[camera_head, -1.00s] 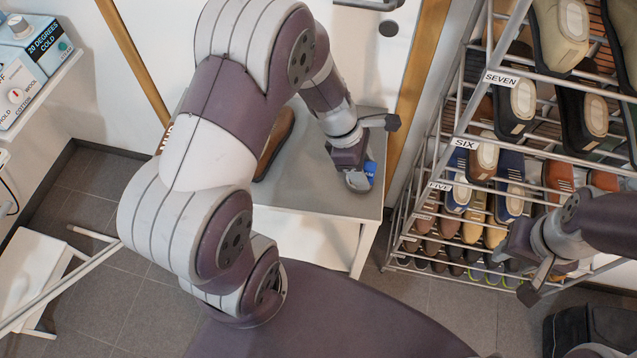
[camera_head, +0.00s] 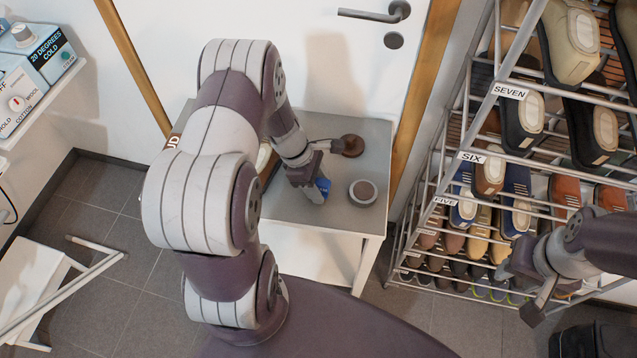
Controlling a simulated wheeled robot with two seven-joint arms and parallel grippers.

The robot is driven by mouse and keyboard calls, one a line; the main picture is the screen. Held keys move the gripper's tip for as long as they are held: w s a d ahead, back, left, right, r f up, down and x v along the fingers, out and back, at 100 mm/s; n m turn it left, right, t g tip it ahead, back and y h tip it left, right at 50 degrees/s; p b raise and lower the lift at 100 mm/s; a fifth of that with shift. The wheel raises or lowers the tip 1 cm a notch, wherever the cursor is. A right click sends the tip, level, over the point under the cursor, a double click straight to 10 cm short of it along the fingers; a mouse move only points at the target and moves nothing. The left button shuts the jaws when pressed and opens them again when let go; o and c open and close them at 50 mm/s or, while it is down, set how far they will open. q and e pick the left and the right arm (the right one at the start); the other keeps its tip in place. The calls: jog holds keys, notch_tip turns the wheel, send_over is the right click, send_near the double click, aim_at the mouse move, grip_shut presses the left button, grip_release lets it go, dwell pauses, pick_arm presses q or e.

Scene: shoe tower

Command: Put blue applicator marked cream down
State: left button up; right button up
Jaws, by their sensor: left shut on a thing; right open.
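The blue applicator (camera_head: 323,186) shows as a small blue piece at the tip of my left gripper (camera_head: 312,190). My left gripper is shut on it, low over the grey table (camera_head: 345,222); I cannot tell whether the applicator touches the table top. Its marking is not readable here. My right gripper (camera_head: 522,285) is open and empty, in front of the shoe rack at the right.
A round tin (camera_head: 363,192) stands right of my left gripper, with a brown round object (camera_head: 351,146) behind it. A brown shoe (camera_head: 262,157) is mostly hidden behind my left arm. The shoe rack (camera_head: 470,157) stands at the right. The table's front right is clear.

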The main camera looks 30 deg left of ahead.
pick_arm(q)
jog(key=shift+f, duration=0.15)
jog(key=o, duration=1.1)
jog(key=shift+r, duration=0.2)
jog(key=p+v, duration=0.2)
jog(key=v, duration=1)
jog(key=s+d+r+m+y+p, duration=0.2)
jog(key=s+d+r+m, duration=0.2)
jog(key=m, duration=0.6)
jog(key=s+d+r+m+y+p, duration=0.2)
jog(key=s+d+r+m, duration=0.2)
jog(key=m, duration=0.7)
notch_tip(320, 180, up, 4)
jog(key=shift+d+f+p, duration=0.2)
jog(key=shift+d+p, duration=0.1)
jog(key=shift+d, duration=0.7)
